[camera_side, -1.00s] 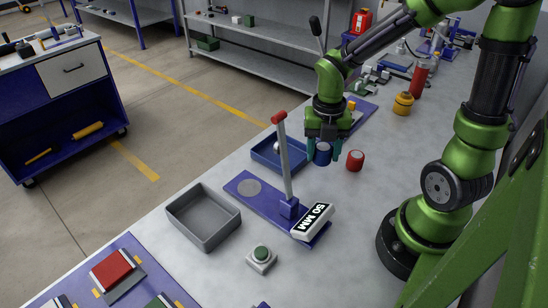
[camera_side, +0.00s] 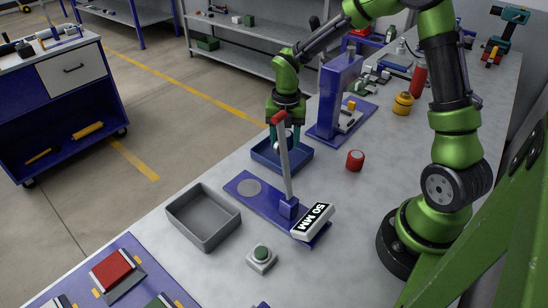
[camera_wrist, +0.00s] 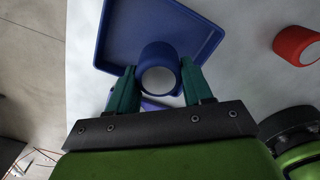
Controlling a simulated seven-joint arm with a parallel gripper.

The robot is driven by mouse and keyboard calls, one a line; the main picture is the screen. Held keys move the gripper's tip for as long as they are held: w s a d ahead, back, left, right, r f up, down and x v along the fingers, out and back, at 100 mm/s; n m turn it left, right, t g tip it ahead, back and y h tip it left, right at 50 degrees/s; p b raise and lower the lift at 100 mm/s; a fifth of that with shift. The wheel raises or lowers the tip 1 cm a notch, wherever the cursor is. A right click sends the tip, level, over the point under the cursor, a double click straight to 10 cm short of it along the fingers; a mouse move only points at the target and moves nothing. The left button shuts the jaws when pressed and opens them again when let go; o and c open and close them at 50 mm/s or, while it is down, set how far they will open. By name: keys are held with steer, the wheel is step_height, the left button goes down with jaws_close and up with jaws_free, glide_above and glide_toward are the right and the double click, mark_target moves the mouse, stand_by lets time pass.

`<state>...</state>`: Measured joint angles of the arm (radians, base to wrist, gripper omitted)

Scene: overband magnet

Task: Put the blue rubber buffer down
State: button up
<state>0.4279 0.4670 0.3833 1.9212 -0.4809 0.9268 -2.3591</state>
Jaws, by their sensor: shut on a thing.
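The blue rubber buffer (camera_wrist: 158,58) is a short blue cylinder with a pale round end face. It sits between the two teal fingers of my gripper (camera_wrist: 158,72), which are shut on it. In the side view my gripper (camera_side: 285,146) hangs over the blue tray (camera_side: 303,160), and the upright lever in front hides most of the buffer. In the wrist view the tray (camera_wrist: 108,35) lies behind and around the buffer. I cannot tell whether the buffer touches the tray floor.
A red cylinder (camera_side: 355,160) stands on the bench right of the tray. A red-knobbed lever (camera_side: 285,165) on a purple base stands just in front of the gripper. A purple upright stand (camera_side: 338,95) is behind right. A grey bin (camera_side: 204,217) is front left.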

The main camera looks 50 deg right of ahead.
steer(key=shift+w, duration=0.35)
steer(key=shift+w+f, duration=0.1)
steer(key=shift+f, duration=1.7)
steer(key=shift+f, duration=0.1)
steer(key=o, duration=1.2)
